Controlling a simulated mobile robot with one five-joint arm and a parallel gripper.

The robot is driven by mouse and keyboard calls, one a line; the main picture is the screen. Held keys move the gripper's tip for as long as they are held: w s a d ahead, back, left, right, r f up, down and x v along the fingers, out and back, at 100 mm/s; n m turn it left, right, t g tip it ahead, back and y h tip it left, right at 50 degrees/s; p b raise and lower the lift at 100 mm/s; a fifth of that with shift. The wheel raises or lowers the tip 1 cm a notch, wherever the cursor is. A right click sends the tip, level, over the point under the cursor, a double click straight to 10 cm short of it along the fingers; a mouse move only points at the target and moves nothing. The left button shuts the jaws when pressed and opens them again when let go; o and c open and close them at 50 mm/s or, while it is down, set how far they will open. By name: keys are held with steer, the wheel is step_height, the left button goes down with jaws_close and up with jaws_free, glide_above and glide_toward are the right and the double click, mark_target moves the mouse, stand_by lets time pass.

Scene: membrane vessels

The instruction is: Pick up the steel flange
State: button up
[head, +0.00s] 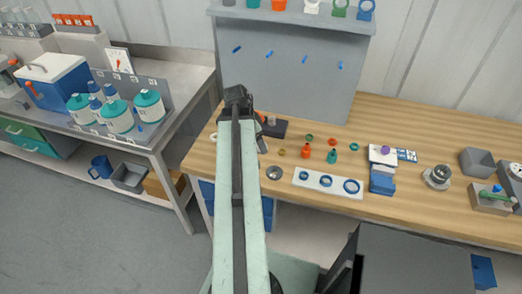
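A round grey metal disc (274,172), which looks like the steel flange, lies flat near the front edge of the wooden bench (415,207). A second round steel piece (438,174) sits on a pale base farther right; I cannot tell for sure which one is the flange. My arm reaches up over the bench's left part. My gripper (261,142) is mostly hidden behind the arm, beyond and left of the disc and apart from it. Its fingers are too small and covered to tell open from shut.
A white plate with blue rings (328,183) lies right of the disc. Small orange (305,151) and teal (332,156) pieces stand behind it. A blue box (382,183) and grey bins (478,162) are farther right. A grey panel (290,75) rises behind. Bottles stand on the left bench (185,72).

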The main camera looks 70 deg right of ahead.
steer(key=shift+b+x, duration=0.45)
steer(key=shift+x, duration=0.7)
steer(key=shift+r, duration=0.15)
steer(key=c, duration=1.7)
step_height(320, 180, up, 10)
steer(key=p, duration=1)
steer(key=shift+r+p, duration=0.1)
steer(key=shift+p, duration=0.2)
steer(key=shift+c, duration=0.2)
